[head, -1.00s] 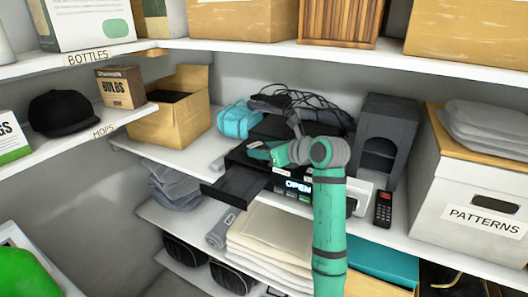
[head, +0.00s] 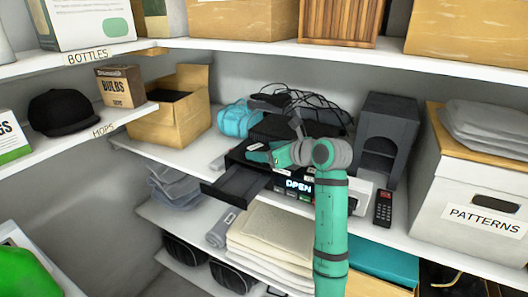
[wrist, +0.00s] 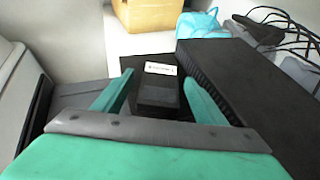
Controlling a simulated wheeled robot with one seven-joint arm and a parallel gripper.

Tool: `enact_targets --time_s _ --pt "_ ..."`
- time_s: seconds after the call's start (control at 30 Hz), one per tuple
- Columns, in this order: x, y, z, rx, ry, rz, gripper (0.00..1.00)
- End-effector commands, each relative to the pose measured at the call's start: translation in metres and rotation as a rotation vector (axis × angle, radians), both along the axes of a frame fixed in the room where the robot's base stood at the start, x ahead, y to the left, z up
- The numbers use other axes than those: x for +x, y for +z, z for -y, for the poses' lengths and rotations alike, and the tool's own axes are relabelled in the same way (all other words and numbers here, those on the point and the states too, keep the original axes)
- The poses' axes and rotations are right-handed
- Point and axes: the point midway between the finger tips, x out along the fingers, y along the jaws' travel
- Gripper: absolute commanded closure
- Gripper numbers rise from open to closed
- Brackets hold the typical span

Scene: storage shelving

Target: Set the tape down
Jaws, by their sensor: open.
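A black tape (wrist: 158,92), with a white label near its far end, lies between my two fingers in the wrist view. My gripper (wrist: 158,88) is open, with a finger on either side of it. In the head view my gripper (head: 262,152) is above the black player, just behind its pulled-out tray (head: 236,186). The player's front (head: 297,186) reads OPEN. My arm hides part of the player, and I cannot make out the tape in the head view.
A large black box (wrist: 232,85) stands close to the right finger. Behind are cables (head: 315,105) and a blue bag (head: 238,119). A cardboard box (head: 172,120) is at left, and a dark grey unit (head: 387,135) and remote (head: 383,208) are at right. An upper shelf (head: 330,56) overhangs.

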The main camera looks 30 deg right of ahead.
Motion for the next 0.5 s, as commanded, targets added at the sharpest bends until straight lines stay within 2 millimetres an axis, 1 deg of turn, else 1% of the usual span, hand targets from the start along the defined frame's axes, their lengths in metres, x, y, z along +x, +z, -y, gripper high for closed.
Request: enact_targets --time_s 0.3,0.5 --pt "-0.057 0.024 0.011 -0.003 -0.005 0.001 0.35" --pt "-0.087 0.036 0.014 -0.002 -0.003 0.000 0.35"
